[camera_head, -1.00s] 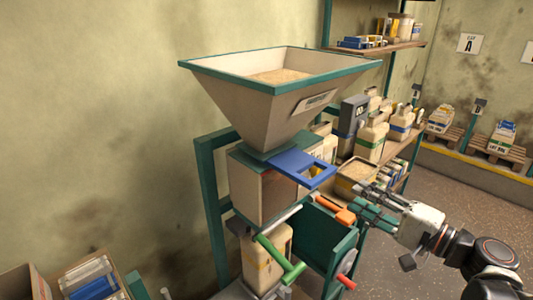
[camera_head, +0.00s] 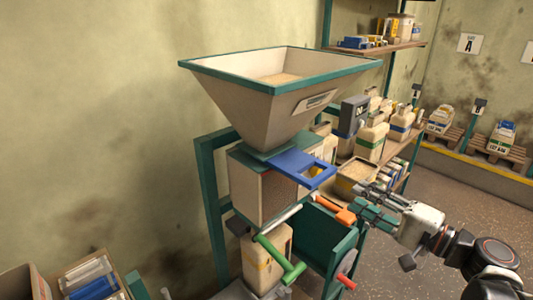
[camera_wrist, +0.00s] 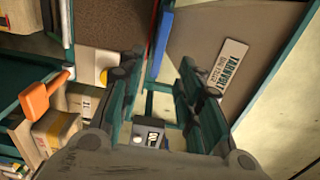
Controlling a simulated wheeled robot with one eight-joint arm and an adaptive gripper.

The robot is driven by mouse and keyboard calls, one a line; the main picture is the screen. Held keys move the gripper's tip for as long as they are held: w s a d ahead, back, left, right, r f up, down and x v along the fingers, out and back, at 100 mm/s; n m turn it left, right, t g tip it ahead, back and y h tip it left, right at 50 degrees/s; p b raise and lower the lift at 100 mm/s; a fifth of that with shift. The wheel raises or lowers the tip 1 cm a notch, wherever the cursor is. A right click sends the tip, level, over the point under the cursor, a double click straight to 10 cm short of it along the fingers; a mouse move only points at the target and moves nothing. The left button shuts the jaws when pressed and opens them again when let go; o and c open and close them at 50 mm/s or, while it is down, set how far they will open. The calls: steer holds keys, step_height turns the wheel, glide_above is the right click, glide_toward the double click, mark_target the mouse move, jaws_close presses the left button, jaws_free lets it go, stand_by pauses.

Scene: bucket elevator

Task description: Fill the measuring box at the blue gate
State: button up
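The blue gate (camera_head: 305,167) is a flat plate with a square opening, sticking out to the right below the hopper (camera_head: 270,95). Grain (camera_head: 283,77) shows inside the hopper. The box under the gate (camera_head: 258,190) has a beige front, and I cannot tell whether it is the measuring box or how full it is. My gripper (camera_head: 362,202) is right of the machine, a little below and to the right of the gate, beside an orange handle (camera_head: 345,216). In the wrist view my gripper's fingers (camera_wrist: 155,85) are spread apart with nothing between them.
Shelves with jugs (camera_head: 371,140) stand behind to the right. A cardboard box (camera_head: 85,270) is at the lower left. Floor is clear at right.

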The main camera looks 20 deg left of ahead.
steer(key=shift+c, duration=0.6)
steer(key=c, duration=0.4)
steer(key=shift+a+r+m+p, duration=0.1)
steer(key=shift+r+m+p, duration=0.25)
steer(key=shift+p, duration=0.2)
jaws_close()
steer(key=s+d+r+m+g+h+p, duration=0.3)
steer(key=r+m+h+p, duration=0.45)
steer(key=m+p, duration=0.9)
steer(key=w+a+f+m+b, duration=0.1)
steer(key=w+a+f+b, duration=0.2)
steer(key=w+a+f, duration=0.2)
steer(key=shift+w+a+f+h, duration=0.3)
steer(key=shift+a+f, duration=0.8)
steer(key=shift+a, duration=1.1)
